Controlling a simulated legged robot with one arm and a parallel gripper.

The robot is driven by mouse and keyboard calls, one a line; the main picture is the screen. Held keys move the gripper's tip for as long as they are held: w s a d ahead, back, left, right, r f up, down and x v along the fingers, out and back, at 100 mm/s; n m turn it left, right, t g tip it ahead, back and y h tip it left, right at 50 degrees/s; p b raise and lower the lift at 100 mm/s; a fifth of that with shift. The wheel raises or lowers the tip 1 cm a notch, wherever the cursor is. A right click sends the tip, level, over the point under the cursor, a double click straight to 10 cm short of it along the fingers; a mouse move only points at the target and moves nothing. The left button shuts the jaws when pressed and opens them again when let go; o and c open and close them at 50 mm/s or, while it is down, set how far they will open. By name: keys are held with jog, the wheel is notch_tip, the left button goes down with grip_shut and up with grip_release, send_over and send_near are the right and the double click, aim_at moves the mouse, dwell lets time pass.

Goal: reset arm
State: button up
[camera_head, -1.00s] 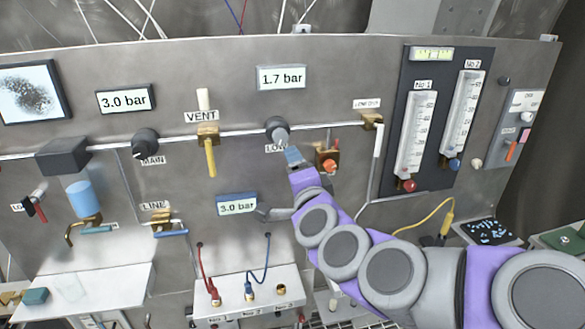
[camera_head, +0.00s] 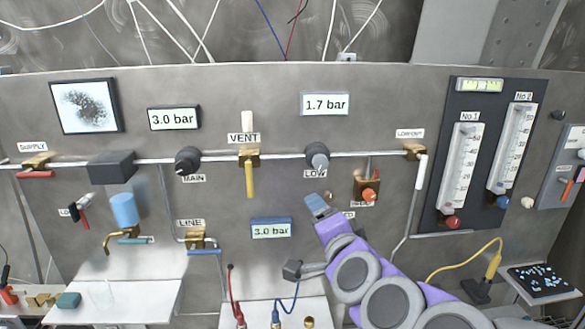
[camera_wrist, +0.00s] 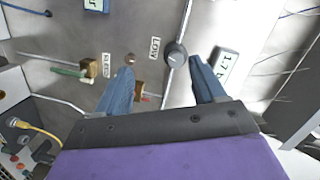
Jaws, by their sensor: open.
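My gripper (camera_head: 317,206) is in front of the panel, just below the LOW knob (camera_head: 317,157), with visible space between them. In the wrist view my gripper (camera_wrist: 163,88) has its two blue-grey fingers apart with nothing between them. The dark round LOW knob (camera_wrist: 175,55) shows beyond the fingers, nearer the right one. My purple and grey arm (camera_head: 365,275) reaches up from the lower right and hides part of the lower panel.
The panel carries a MAIN knob (camera_head: 187,160), a yellow VENT lever (camera_head: 250,180), an orange-knobbed brass valve (camera_head: 368,188) close right of my gripper, and flow meters (camera_head: 461,175). A shelf (camera_head: 125,300) juts out lower left. Red and blue cables (camera_head: 236,300) hang below.

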jog(key=s+a+f+n+g+y, duration=0.2)
jog(key=s+a+f+n+g, duration=0.3)
jog(key=s+f+n+g, duration=0.6)
jog(key=s+d+f+g+h, duration=0.2)
jog(key=s+d+f+g, duration=0.1)
jog(key=s, duration=0.8)
jog(key=s+d+f+n+g+h, duration=0.1)
jog(key=s+d+f+g+h, duration=0.1)
jog(key=s+d+f+g, duration=0.2)
jog(key=s+d+f, duration=0.1)
jog(key=s+f, duration=0.2)
jog(key=s, duration=0.4)
jog(key=shift+d, duration=0.25)
jog(key=shift+w+f, duration=0.1)
dwell(0.4)
